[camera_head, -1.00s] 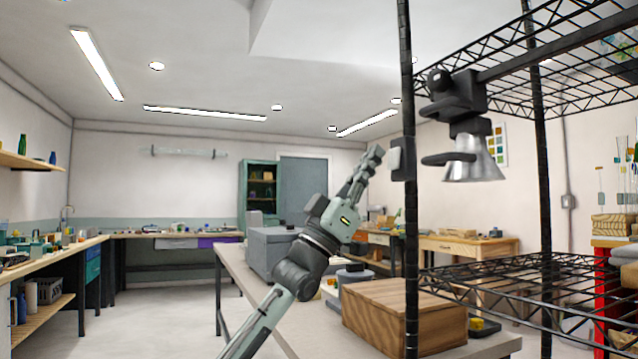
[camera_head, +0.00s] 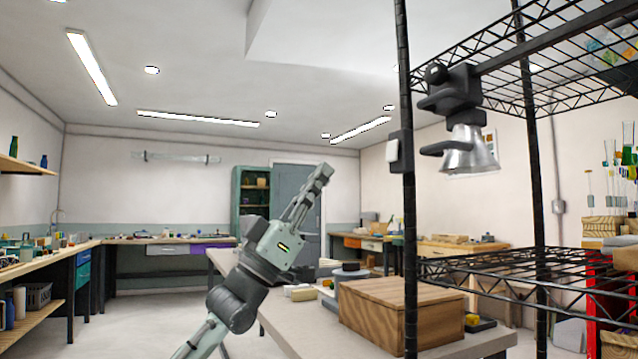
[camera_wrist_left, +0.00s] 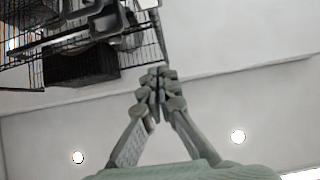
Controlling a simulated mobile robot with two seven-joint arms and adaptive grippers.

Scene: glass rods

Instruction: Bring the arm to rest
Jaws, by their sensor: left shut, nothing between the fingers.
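My left gripper (camera_head: 318,176) is raised in the middle of the head view, pointing up and a little to the right. It is shut and empty, in the air above the grey table (camera_head: 290,318). In the left wrist view the closed fingers (camera_wrist_left: 158,82) meet at their tips, with only ceiling and a wire rack behind them. My right gripper is in neither view.
A black wire rack (camera_head: 404,200) stands at the right, with a clamp lamp (camera_head: 466,152) hanging from it. A wooden box (camera_head: 400,312) sits on the grey table. Workbenches (camera_head: 70,255) line the left and back walls. Open floor (camera_head: 150,310) lies at the left.

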